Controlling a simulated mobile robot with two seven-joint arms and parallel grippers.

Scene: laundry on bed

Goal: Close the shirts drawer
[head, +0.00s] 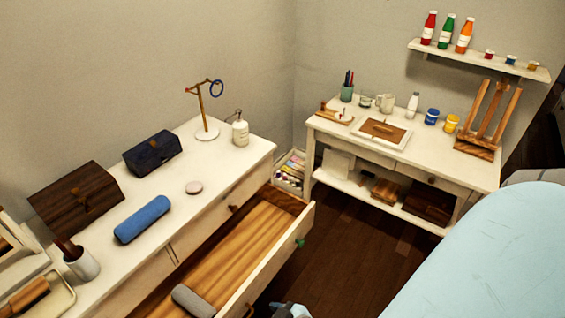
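A wide wooden drawer (283,255) stands pulled out of the white dresser (225,190). Its white front panel has a green knob (300,243) and a brown knob near the bottom edge of the view. A grey rolled item (192,300) lies inside the drawer; the rest of the visible drawer floor is bare wood. No label shows, so I cannot tell by marking that this is the shirts drawer. A small grey-blue and black part shows at the bottom edge, beside the drawer front; I cannot tell what it is. Neither gripper can be made out.
The dresser top holds a brown box (75,195), a dark blue box (152,154), a blue roll (142,219), a stand (205,110) and a pump bottle (240,130). A white desk (465,170) stands behind. A light blue surface (490,255) fills the lower right. Dark floor lies between.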

